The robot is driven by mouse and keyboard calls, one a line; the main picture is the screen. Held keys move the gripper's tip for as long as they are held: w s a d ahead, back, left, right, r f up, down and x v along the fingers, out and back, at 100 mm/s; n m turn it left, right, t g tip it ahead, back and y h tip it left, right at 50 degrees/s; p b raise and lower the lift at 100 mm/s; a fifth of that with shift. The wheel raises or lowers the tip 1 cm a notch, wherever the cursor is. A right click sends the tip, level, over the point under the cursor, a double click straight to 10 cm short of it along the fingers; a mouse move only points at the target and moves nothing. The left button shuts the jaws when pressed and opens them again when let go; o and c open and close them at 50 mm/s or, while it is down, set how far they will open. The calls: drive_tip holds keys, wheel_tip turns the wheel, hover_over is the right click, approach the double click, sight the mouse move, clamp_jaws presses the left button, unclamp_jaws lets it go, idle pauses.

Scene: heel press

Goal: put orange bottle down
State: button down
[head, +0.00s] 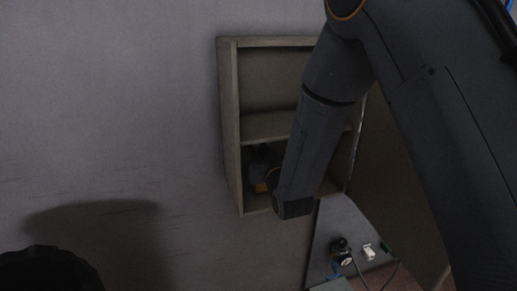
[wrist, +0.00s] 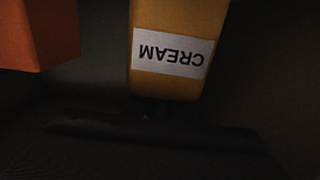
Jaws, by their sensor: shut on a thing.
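A yellow-orange bottle (wrist: 172,85) with a white CREAM label, upside down in the picture, is at the centre of the wrist view. Its narrow end meets a dark bar (wrist: 150,130), which looks like my gripper. My gripper is shut on this bottle; the fingertips are too dark to make out. In the head view a small yellow-orange patch (head: 261,187) shows in the lower compartment of the cabinet, beside the end of my arm. My arm hides most of that spot. I cannot tell whether the bottle touches the compartment floor.
A red-orange box-like thing (wrist: 40,35) is close at the left in the wrist view. The open cabinet (head: 231,120) has a middle shelf (head: 268,126) and side walls close around my arm's end. A grey panel (head: 340,222) with small devices stands at the lower right.

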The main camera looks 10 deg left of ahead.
drive_tip(key=shift+f, duration=0.15)
drive_tip(key=c, duration=1.5)
unclamp_jaws()
drive_tip(key=shift+o, duration=0.2)
drive_tip(key=b+v, duration=0.3)
drive_tip(key=v, duration=0.9)
drive_tip(key=shift+b, duration=0.4)
